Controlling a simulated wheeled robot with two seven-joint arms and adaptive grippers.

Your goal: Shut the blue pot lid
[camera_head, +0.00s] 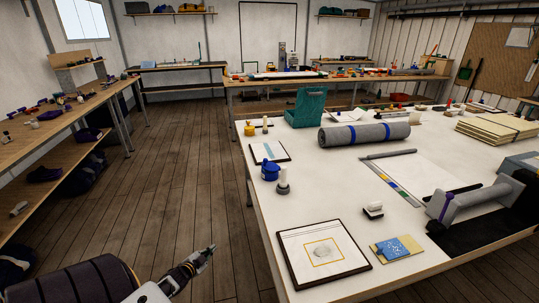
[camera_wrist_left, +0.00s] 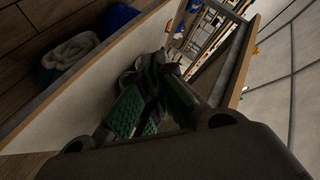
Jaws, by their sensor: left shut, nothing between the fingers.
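The blue pot (camera_head: 270,171) stands on the white tabletop near its left edge, in the head view. It is small there, and I cannot tell exactly how far its lid (camera_head: 266,161) stands open. My left gripper (camera_head: 209,250) is over the floor, left of the table and nearer to me than the pot. It is shut and empty, well apart from the pot. Its dark fingers with green pads also show in the left wrist view (camera_wrist_left: 150,90), where I do not see the pot. My right gripper is not in view.
A framed picture (camera_head: 323,252) lies at the near corner, with a clipboard (camera_head: 269,152) behind the pot. A teal holder (camera_head: 305,108) and grey roll (camera_head: 364,134) are farther back.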

